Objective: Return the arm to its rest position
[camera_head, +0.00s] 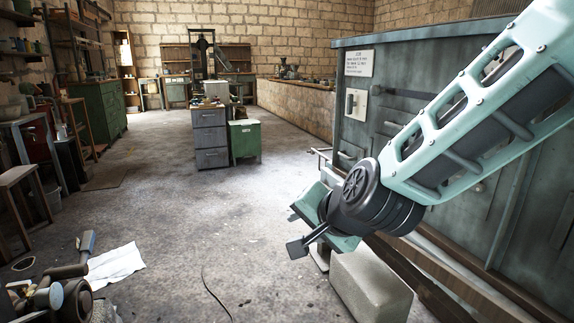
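My arm (490,110) reaches in from the upper right as a teal, slotted link. It passes in front of the large grey-green cabinet and ends in a dark round joint (360,190). My gripper (312,228) is at the arm's lower left end, over the concrete floor. Its teal plates and a dark flat tip show beyond the joint, partly hidden by it. I see nothing held, but the angle does not show whether the fingers are open or shut. No engine or belt is clearly visible.
The grey-green cabinet (362,105) fills the right, close behind my arm. A pale block (370,285) lies on the floor below the gripper. Tools or machine parts (55,292) and a white sheet (115,264) lie lower left. Drawers (210,137) stand mid-room. The central floor is clear.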

